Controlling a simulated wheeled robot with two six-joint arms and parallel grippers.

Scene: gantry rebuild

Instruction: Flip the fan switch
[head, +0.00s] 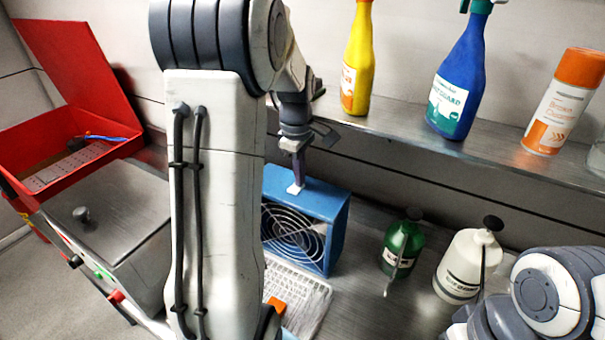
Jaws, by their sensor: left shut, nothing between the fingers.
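The blue fan (322,203) stands on the metal worktop behind my left arm. Its round wire grille faces the front, and its left part is hidden by the arm. A small white switch (294,189) sits on the fan's top face. My left gripper (298,181) points down with its fingers shut and empty. Its tips are right at the switch, touching it or just above it; I cannot tell which. Which way the switch is tipped is too small to tell. Part of my right arm shows at the lower right, but its gripper is out of view.
A shelf (400,130) behind the fan holds a yellow bottle (357,60), a blue spray bottle (458,85) and an orange-capped can (565,100). Green (402,243) and white (464,265) pump bottles stand right of the fan. An open red box (110,150) is at left.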

